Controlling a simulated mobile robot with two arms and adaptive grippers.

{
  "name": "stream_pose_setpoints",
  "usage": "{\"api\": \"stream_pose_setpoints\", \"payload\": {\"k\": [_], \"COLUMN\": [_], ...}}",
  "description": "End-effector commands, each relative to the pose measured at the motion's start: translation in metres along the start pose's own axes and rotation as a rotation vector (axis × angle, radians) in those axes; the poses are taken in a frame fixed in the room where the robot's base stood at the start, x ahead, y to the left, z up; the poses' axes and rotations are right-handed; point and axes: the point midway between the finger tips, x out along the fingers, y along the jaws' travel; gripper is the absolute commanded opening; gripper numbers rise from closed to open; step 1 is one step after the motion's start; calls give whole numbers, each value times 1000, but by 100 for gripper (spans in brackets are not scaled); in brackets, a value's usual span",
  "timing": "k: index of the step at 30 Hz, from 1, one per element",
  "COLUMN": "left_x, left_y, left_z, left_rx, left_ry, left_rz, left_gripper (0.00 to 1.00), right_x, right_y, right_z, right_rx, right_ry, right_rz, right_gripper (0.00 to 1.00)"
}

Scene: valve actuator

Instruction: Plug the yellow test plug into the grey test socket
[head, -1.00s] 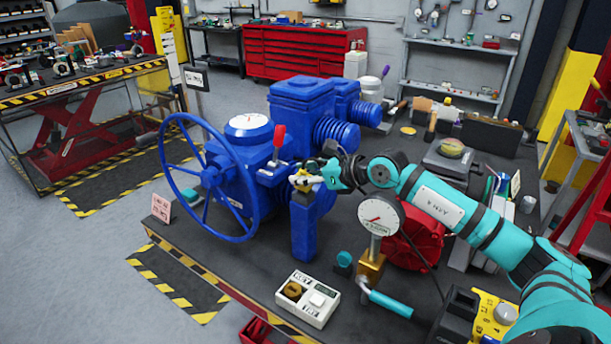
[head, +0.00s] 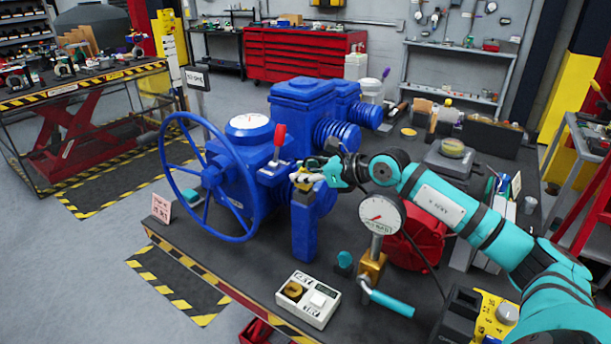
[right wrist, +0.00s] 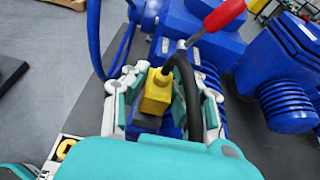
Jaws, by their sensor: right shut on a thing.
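The yellow test plug (right wrist: 157,92) is between the fingers of my right gripper (right wrist: 160,100) in the right wrist view, with a black cable curving from its top. The gripper is shut on the plug. A dark grey piece (right wrist: 148,121) shows at the plug's lower end; I cannot tell whether it is the plug's nose or the grey test socket. In the head view my right gripper (head: 312,179) is over the top of a blue upright housing (head: 304,232) at the front of the valve actuator. A bit of yellow shows there. My left gripper is not in view.
The blue handwheel (head: 208,180) and a red lever (head: 279,140) are left of my right gripper. A pressure gauge (head: 379,214) on a brass fitting stands to the right. A white box (head: 308,299) lies on the front of the dark bench.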

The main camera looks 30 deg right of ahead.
Motion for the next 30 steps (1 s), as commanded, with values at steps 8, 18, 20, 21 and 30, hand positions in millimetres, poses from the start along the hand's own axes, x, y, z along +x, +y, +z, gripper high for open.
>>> {"api": "stream_pose_setpoints", "payload": {"k": [8,18,20,21,30], "left_x": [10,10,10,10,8], "left_y": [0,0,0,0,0], "left_z": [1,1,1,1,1], "left_rx": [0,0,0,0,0], "left_ry": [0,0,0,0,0], "left_rz": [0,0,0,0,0], "left_gripper": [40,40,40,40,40], "right_x": [10,10,9,9,7], "right_y": [5,4,4,4,4], "right_z": [-22,-22,-22,-21,-16], "right_rx": [6,6,5,5,6], "right_ry": [20,21,21,21,21], "right_rz": [9,8,7,7,8], "right_gripper": [0,0,0,0,0]}}
